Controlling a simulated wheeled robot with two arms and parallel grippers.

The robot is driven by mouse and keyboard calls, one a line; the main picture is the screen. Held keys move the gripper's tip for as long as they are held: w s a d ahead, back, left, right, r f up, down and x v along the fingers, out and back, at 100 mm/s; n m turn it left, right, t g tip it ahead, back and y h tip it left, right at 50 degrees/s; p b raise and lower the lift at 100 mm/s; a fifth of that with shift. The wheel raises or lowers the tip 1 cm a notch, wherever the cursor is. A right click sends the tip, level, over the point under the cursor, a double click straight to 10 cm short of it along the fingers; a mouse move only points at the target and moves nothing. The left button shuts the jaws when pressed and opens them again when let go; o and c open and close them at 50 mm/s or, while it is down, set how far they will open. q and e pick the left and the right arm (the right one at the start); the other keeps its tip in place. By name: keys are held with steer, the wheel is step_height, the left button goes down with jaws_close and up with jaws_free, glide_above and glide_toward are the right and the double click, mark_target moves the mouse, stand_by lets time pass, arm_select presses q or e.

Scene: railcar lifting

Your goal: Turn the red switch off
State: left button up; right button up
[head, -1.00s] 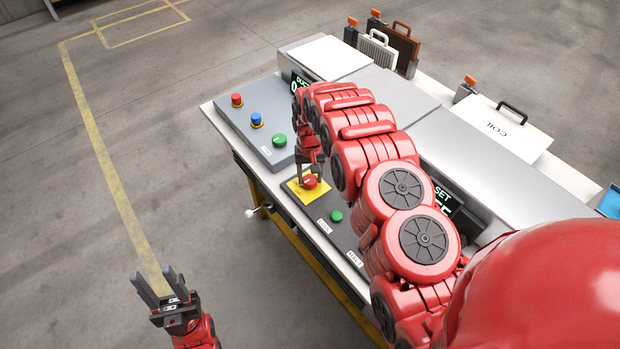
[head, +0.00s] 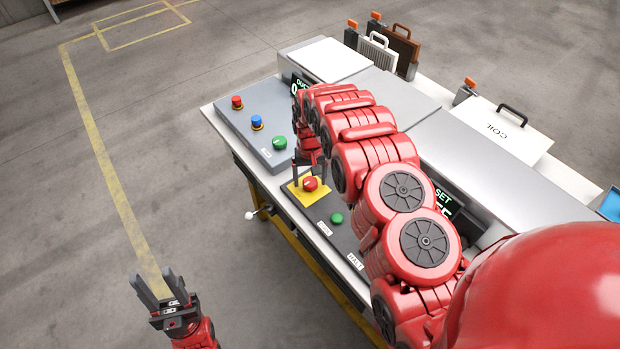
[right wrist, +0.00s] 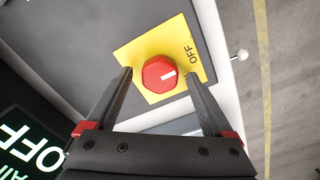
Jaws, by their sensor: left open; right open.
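The red switch (head: 311,184) is a round knob on a yellow plate (head: 294,193) on the dark control panel. In the right wrist view the red switch (right wrist: 152,74) has a white mark pointing right, with the printed word OFF just above and right of that mark. My right gripper (head: 310,171) is open just above the switch. In the wrist view its two fingers stand on either side of the knob, apart from it, and one partly covers the plate's print. My left gripper (head: 160,290) is open and empty over the floor at lower left.
A green button (head: 337,218) sits beside the plate. The neighbouring panel carries red (head: 237,102), blue (head: 257,121) and green (head: 280,142) buttons. A dark display (right wrist: 28,145) shows OFF in the wrist view. My right arm hides part of the bench.

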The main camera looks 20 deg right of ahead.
mark_target(310, 180)
steer(key=shift+r, duration=0.1)
steer(key=shift+r+b, duration=0.3)
steer(key=shift+r, duration=0.25)
step_height(310, 180, up, 6)
steer(key=shift+w+f+p, duration=0.1)
steer(key=shift+p, duration=0.55)
step_height(310, 180, up, 10)
steer(key=p, duration=1)
steer(key=shift+p, duration=0.3)
